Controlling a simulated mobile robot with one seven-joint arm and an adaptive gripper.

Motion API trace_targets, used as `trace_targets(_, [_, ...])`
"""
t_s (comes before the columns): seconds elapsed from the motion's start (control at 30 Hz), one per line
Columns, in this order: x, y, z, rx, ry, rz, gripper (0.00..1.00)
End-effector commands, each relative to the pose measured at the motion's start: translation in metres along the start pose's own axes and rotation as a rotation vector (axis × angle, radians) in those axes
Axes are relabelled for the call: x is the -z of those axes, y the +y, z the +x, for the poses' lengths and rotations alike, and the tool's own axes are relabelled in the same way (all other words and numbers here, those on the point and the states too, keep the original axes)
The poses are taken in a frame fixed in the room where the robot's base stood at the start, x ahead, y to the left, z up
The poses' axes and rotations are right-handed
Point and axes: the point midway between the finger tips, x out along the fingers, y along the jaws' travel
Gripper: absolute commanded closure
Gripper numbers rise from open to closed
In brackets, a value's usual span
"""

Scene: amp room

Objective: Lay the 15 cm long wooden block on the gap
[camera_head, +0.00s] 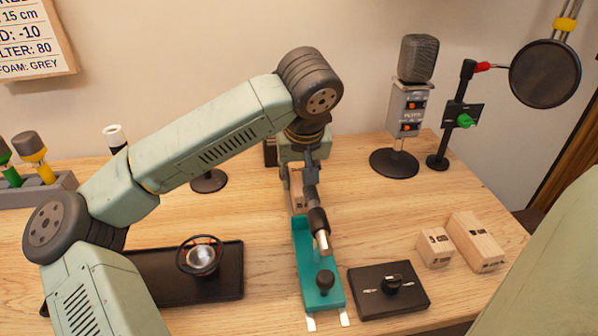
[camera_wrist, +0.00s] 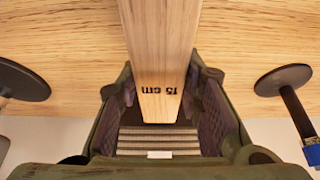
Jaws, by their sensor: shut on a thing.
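The 15 cm long wooden block (camera_wrist: 160,45) is pale, with "15 cm" printed near its end in the wrist view. My gripper (camera_wrist: 163,95) is shut on it, one finger on each side. In the head view my gripper (camera_head: 300,172) points down at the middle of the table, behind the teal fixture (camera_head: 304,250). A small part of the block (camera_head: 297,190) shows below the gripper; the rest is hidden by my arm and fingers. I cannot tell whether the block touches the table. The gap cannot be clearly made out.
Two wooden blocks, one short (camera_head: 435,248) and one longer (camera_head: 476,242), lie at the right. A black control box (camera_head: 388,290) sits beside the teal fixture. A black tray (camera_head: 170,278) is at left. Microphone (camera_head: 418,58) and pop filter (camera_head: 545,73) stand at back right.

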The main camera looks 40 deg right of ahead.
Motion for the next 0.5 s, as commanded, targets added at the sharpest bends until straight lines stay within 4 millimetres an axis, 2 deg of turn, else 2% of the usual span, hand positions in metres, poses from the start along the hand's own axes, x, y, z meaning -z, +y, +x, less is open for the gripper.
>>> trace_targets(0.4, [-0.007, 0.000, 0.013, 0.003, -0.007, 0.006, 1.00])
trace_targets(0.43, [-0.008, 0.000, 0.013, 0.003, -0.008, 0.007, 0.66])
trace_targets(0.5, [-0.009, 0.001, 0.014, 0.003, -0.009, 0.008, 0.61])
